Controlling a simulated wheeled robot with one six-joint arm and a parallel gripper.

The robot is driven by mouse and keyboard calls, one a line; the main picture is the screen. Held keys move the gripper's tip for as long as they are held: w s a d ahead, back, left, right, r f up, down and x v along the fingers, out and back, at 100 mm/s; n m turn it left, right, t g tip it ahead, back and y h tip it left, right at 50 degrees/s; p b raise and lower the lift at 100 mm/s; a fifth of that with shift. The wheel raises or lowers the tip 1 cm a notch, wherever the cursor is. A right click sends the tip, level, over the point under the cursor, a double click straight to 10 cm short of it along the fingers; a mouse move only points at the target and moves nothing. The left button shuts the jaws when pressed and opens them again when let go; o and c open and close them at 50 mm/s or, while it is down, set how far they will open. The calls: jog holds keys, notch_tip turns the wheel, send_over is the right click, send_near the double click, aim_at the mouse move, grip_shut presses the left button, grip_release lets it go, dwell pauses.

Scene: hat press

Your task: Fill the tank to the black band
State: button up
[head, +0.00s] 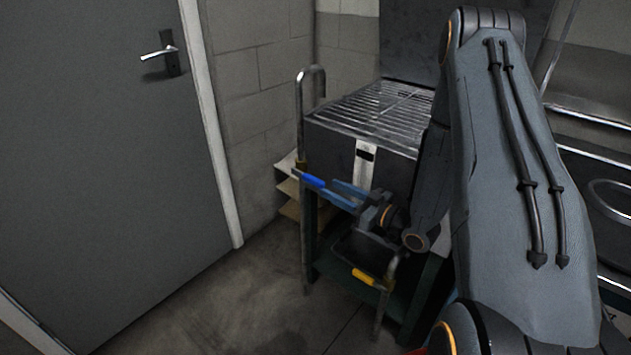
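The tank (330,133) is a dark box with a wire rack on top, in the middle of the head view. A white upright gauge strip (363,172) on its front carries a black band (366,154). I cannot make out a water level on it. A bright blue lever (308,180) sits beside a bent metal pipe (301,110) at the tank's left. My gripper (331,192) is in front of the tank, its two blue-grey fingers slightly apart, tips at the blue lever's right end. I cannot tell whether they touch or hold it.
A yellow lever (363,277) is low at the front of the dark stand (335,268). A grey door (105,150) is at the left. Cardboard pieces (289,188) lie behind the pipe. The floor (230,305) between door and stand is clear. Metal rails (590,118) are at the right.

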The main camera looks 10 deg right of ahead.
aim_at(316, 179)
jog(key=x, duration=0.7)
jog(key=shift+a, duration=0.1)
grip_shut()
